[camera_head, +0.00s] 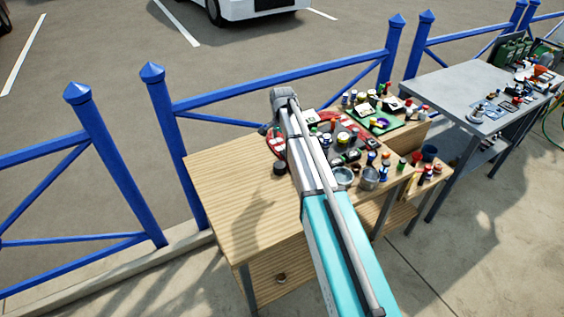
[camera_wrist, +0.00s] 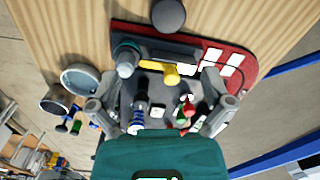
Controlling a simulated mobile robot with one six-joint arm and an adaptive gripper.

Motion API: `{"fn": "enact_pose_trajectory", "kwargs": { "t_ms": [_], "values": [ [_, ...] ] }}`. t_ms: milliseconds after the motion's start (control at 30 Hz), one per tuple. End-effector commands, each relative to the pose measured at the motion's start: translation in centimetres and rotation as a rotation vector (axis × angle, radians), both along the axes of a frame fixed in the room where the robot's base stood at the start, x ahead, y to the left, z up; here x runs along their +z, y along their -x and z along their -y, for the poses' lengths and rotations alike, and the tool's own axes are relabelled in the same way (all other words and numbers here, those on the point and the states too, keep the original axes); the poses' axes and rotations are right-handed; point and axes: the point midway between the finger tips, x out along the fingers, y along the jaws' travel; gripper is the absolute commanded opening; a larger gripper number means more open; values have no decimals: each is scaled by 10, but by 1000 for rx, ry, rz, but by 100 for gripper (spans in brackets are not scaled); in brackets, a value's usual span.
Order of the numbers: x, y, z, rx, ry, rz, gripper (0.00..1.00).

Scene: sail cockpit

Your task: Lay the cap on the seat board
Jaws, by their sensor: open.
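A dark round, flat-topped piece (camera_wrist: 168,15) stands on bare wood at the top of the wrist view; it also shows in the head view (camera_head: 279,168). It may be the cap, but I cannot tell for sure. A red board with white patches (camera_wrist: 240,62) lies beside it, carrying a dark grey panel, a yellow cylinder (camera_wrist: 171,75) and a grey-blue knob (camera_wrist: 126,58). I cannot tell which part is the seat board. My gripper (camera_wrist: 162,105) is open above the crowded dark panel, fingers apart, with small pieces visible between them. In the head view my arm hides the fingers.
Two grey cups (camera_head: 343,176) (camera_head: 369,178) stand near the table's front edge. Several small bottles and a green board (camera_head: 378,126) crowd the right side. The wooden table's left half (camera_head: 225,185) is clear. A blue fence (camera_head: 285,75) runs behind.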

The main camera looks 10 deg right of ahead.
Motion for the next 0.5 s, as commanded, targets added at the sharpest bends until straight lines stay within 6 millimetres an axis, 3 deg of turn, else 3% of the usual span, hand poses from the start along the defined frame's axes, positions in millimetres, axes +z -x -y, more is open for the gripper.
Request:
{"fn": "enact_pose_trajectory", "kwargs": {
  "t_ms": [500],
  "values": [
    [0,0,9,-13,0,0,100]
  ]
}}
